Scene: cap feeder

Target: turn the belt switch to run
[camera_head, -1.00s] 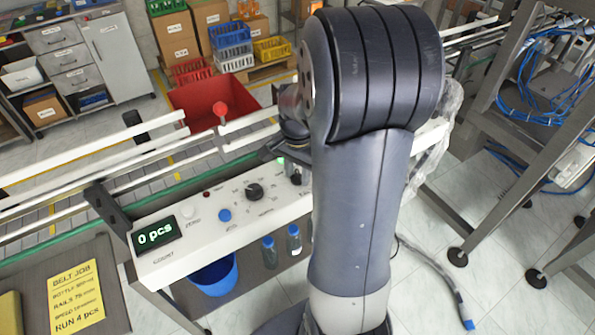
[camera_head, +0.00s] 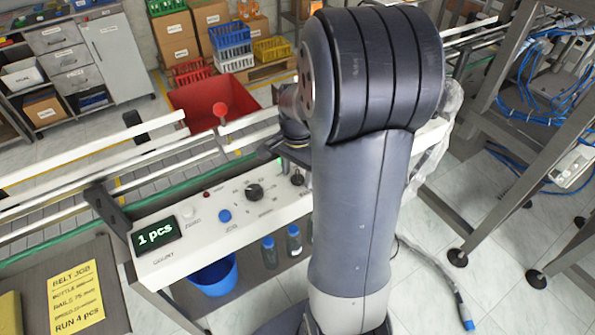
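A white control panel (camera_head: 245,212) runs along the front of the conveyor. Its display (camera_head: 157,235) reads "1 pcs". A black knob (camera_head: 297,179) at the panel's right end, beside my arm, looks like the belt switch; its label and pointer are too small or hidden to read. A second black knob (camera_head: 254,191) with a dial scale sits left of it. My arm covers the panel's far right. My gripper is mostly hidden behind the arm; a dark part of the wrist end (camera_head: 292,140) shows above the right knob, apart from it.
A blue button (camera_head: 225,215) and a small red lamp (camera_head: 206,194) are on the panel. A blue bucket (camera_head: 215,275) and bottles (camera_head: 293,240) stand below. A yellow job card (camera_head: 76,297) lies at lower left.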

